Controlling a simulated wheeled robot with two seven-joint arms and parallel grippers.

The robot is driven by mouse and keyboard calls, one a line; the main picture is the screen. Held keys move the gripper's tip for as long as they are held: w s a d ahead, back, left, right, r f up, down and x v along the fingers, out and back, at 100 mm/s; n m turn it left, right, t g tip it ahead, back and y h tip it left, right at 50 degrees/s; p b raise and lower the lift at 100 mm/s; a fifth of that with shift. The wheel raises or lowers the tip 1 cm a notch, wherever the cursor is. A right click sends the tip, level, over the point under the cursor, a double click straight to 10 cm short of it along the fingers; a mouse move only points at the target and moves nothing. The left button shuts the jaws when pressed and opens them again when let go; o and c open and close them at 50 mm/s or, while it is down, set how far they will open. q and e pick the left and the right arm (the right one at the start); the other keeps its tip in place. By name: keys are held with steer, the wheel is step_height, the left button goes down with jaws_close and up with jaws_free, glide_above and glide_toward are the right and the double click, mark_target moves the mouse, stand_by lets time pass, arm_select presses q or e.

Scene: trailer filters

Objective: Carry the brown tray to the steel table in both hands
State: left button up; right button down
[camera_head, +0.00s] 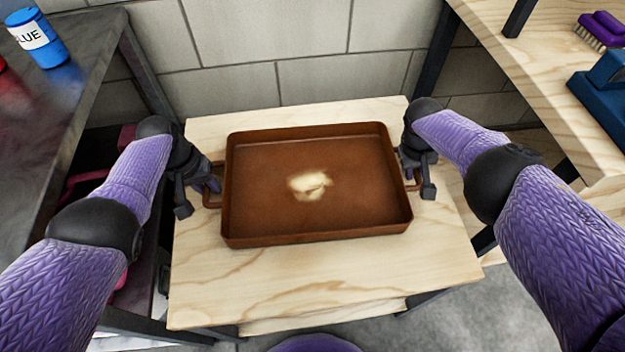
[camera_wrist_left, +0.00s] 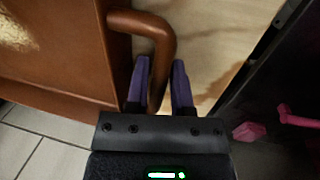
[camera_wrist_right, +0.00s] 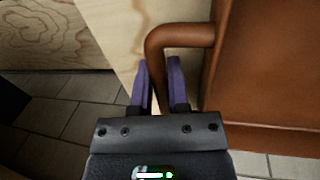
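The brown tray (camera_head: 318,233) is level over the low wooden table (camera_head: 330,285) in the head view, with a pale patch (camera_head: 309,184) in its middle. Whether it touches the wood is unclear. My left gripper (camera_head: 208,190) is at its left handle (camera_wrist_left: 160,40); the fingers (camera_wrist_left: 161,85) lie close on both sides of the bar. My right gripper (camera_head: 415,175) is at the right handle (camera_wrist_right: 180,36), its fingers (camera_wrist_right: 160,85) close on both sides of that bar. The dark steel table (camera_head: 60,125) is at the left.
A blue can (camera_head: 38,38) stands on the steel table's far part. A wooden bench (camera_head: 540,75) at the right carries a purple brush (camera_head: 601,30) and a blue object (camera_head: 603,95). A block wall (camera_head: 270,60) is behind. Pink items show below the steel table.

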arm_select(q)
jaws_close()
steer(key=shift+r, duration=0.1)
stand_by(1.2)
